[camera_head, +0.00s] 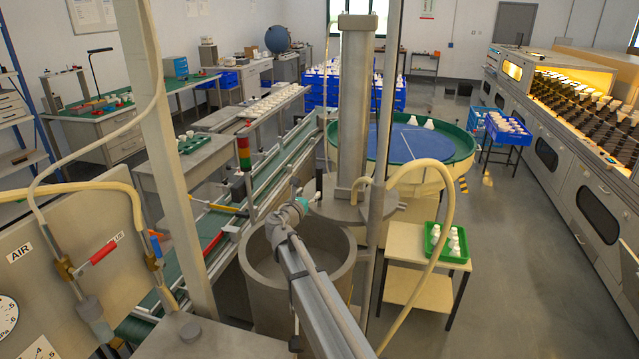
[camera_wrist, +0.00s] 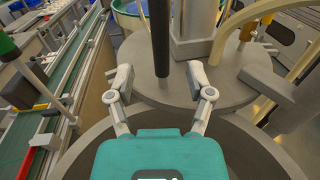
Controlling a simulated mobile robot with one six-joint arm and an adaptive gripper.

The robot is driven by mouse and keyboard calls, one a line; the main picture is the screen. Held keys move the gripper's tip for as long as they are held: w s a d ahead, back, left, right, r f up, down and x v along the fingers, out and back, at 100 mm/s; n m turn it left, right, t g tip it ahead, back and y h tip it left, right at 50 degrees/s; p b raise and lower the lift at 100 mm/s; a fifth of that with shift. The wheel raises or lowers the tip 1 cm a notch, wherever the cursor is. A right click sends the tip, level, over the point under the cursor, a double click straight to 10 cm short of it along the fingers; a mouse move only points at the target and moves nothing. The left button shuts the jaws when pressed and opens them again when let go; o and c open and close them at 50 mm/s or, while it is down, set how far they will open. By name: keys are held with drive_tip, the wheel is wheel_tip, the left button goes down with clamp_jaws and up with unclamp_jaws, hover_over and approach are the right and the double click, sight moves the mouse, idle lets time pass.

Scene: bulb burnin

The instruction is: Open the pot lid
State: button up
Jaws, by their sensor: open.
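The grey metal pot (camera_head: 258,287) stands in the middle of the head view. Its mouth is largely uncovered, and I can see inside. The flat round grey lid (camera_head: 342,209) lies off to the back right of the mouth, with a tall metal column rising by it. In the wrist view the lid (camera_wrist: 225,92) fills the upper middle, beyond the pot's rim (camera_wrist: 262,142). A dark upright handle (camera_wrist: 160,45) stands at the lid's near left edge. My gripper (camera_wrist: 158,80) is open, its fingertips on either side of the handle in the picture; contact cannot be told.
A green-belted conveyor (camera_head: 222,228) runs left of the pot. A hose (camera_head: 447,195) arches on the right, above a small table with a green tray (camera_head: 432,252). A gauge panel (camera_head: 45,275) stands at front left. Open floor (camera_head: 520,260) lies to the right.

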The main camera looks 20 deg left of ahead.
sight(318, 184)
drive_tip(key=w, duration=0.5)
drive_tip(key=w+d, duration=0.1)
drive_tip(key=w, duration=0.2)
drive_tip(key=shift+w, duration=0.3)
clamp_jaws()
